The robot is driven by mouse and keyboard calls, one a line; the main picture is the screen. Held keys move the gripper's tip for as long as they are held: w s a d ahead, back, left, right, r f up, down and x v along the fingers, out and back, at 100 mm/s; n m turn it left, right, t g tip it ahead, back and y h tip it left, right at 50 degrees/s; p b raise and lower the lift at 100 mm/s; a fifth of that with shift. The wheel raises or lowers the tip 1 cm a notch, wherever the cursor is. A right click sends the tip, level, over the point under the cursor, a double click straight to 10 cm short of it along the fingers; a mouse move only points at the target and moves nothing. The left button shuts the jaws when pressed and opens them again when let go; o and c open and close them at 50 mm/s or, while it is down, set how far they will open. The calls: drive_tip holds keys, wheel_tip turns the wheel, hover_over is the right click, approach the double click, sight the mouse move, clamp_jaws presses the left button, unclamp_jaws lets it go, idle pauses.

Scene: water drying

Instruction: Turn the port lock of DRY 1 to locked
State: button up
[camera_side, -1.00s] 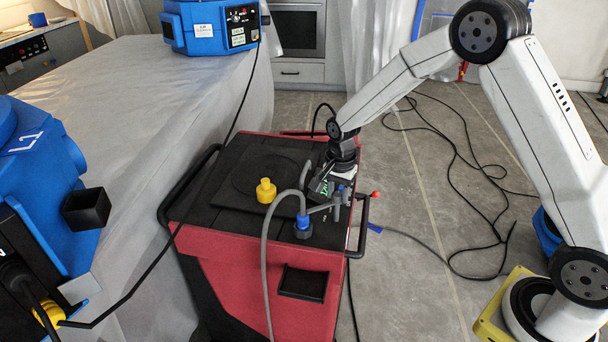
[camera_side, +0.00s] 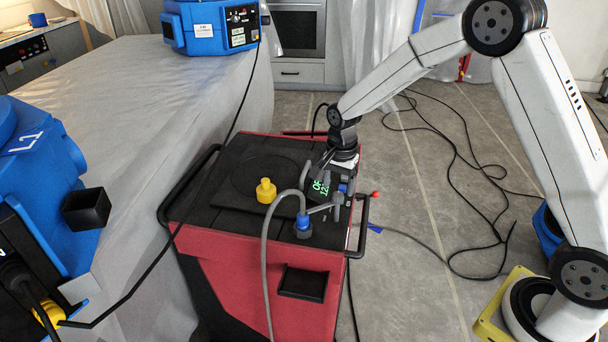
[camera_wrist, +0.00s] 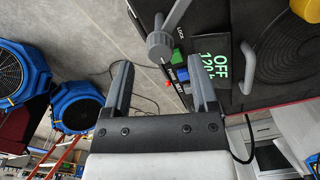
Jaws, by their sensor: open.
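The red dryer cart (camera_side: 255,262) has a black top. On it, a grey lever arm (camera_side: 322,208) runs right from a blue hose fitting (camera_side: 303,228) to an upright grey knob (camera_side: 338,200). In the wrist view the round knob (camera_wrist: 159,46) sits at the end of its bar, close to "LOCK" lettering; the lever's exact setting cannot be told. Contact cannot be told. In the side view my gripper (camera_side: 336,168) is above the lit display, behind the knob.
The green display (camera_side: 320,187) reads "OFF" and a number. A yellow cap (camera_side: 266,191) stands left of the lever. A grey hose (camera_side: 266,250) arches over the front. A red-tipped stub (camera_side: 375,195) and side handle are at right. Cables lie on the floor.

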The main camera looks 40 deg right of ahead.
drive_tip(key=shift+r, duration=2.5)
drive_tip(key=shift+s, duration=0.1)
drive_tip(key=shift+s+a+n, duration=0.15)
drive_tip(key=shift+s+n, duration=0.35)
drive_tip(key=shift+s, duration=0.05)
drive_tip(key=s+a+f+n+t, duration=0.1)
drive_tip(key=s+a+n+t, duration=0.1)
drive_tip(key=s+n, duration=1)
drive_tip(key=s, duration=0.5)
drive_tip(key=shift+s+n+t, duration=0.25)
drive_tip(key=shift+n+t, duration=0.05)
drive_tip(key=shift+n, duration=0.1)
